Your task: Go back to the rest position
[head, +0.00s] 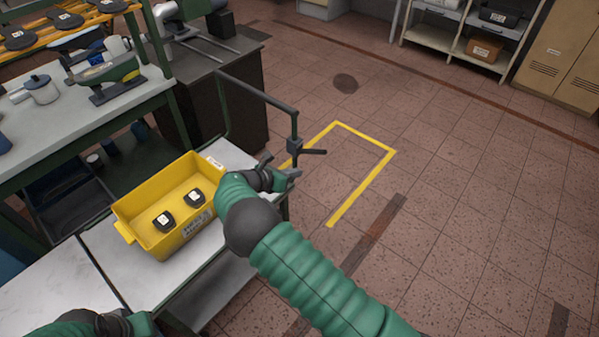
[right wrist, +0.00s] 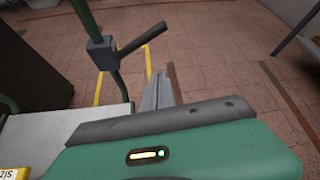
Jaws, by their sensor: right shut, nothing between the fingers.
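My right gripper (head: 287,177) is shut and empty, just to the right of the yellow bin (head: 133,213), near the cart's right edge. Its grey fingers (right wrist: 157,92) also show in the right wrist view, over the floor and with nothing between them. My left arm shows in the bottom left corner of the head view. Its gripper (head: 138,325) is only partly in view at the bottom edge, and its jaws cannot be made out. The yellow bin stands on the pale cart top (head: 130,270) and holds two dark pieces with white labels (head: 163,220) (head: 194,198).
A dark green upright post with a short handle (head: 296,148) rises close to my right gripper; it is also in the right wrist view (right wrist: 102,52). A workbench (head: 95,120) stands at the left. Open tiled floor with a yellow marked outline (head: 370,180) lies to the right.

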